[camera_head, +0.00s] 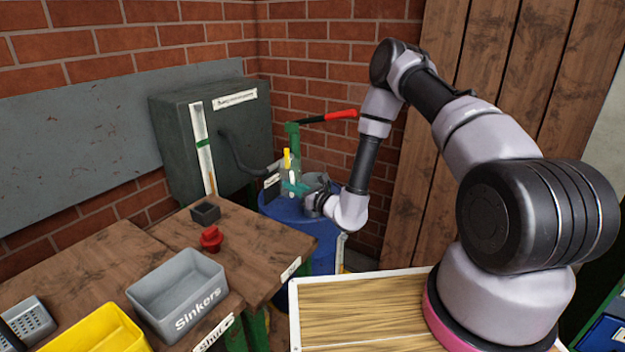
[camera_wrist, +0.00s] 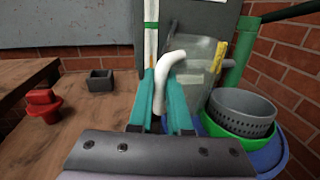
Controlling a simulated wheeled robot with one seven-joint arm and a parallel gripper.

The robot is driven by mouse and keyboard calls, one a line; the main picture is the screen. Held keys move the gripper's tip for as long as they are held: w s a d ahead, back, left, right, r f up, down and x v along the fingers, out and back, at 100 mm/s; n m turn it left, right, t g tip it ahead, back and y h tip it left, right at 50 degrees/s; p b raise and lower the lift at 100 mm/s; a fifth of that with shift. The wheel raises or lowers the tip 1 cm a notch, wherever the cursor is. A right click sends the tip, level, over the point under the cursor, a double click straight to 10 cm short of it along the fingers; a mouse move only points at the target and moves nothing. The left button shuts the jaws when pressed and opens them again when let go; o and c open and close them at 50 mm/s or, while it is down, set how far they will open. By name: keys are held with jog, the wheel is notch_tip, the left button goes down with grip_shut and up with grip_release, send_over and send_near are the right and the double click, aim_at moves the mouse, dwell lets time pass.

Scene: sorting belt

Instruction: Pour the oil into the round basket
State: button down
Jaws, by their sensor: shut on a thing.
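My gripper (camera_wrist: 160,88) has teal fingers shut on the white curved handle (camera_wrist: 181,62) of a clear jug (camera_wrist: 196,80). The jug has a yellow strip near its right edge. In the head view my gripper (camera_head: 296,188) holds the clear jug (camera_head: 291,174) over the blue barrel (camera_head: 300,216). The grey perforated round basket (camera_wrist: 240,112) sits in a green ring on top of the barrel, to the right of the jug in the wrist view. I cannot tell the oil level or whether any is flowing. My gripper hides the basket in the head view.
A dark machine box (camera_head: 212,140) and a green post with a red-tipped lever (camera_head: 327,117) stand behind the barrel. The wooden table at left holds a red piece (camera_head: 211,238), a small dark box (camera_head: 205,213), a grey Sinkers bin (camera_head: 180,290) and a yellow bin (camera_head: 95,330).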

aim_at(290, 170)
jog(key=shift+a+n, duration=0.15)
jog(key=shift+n, duration=0.15)
jog(key=shift+s+r, duration=0.1)
jog(key=shift+r, duration=2.65)
jog(key=d+r+m+t+h, duration=0.2)
jog(key=d+h, duration=0.4)
jog(key=d, duration=0.7)
jog(key=s+d+r+m+t+h, duration=0.1)
jog(key=d+r+m+h, duration=0.3)
jog(key=d, duration=0.9)
jog(key=shift+d+m+t+h, duration=0.4)
jog(key=shift+m+t+h, duration=0.3)
jog(key=shift+m+h, duration=0.25)
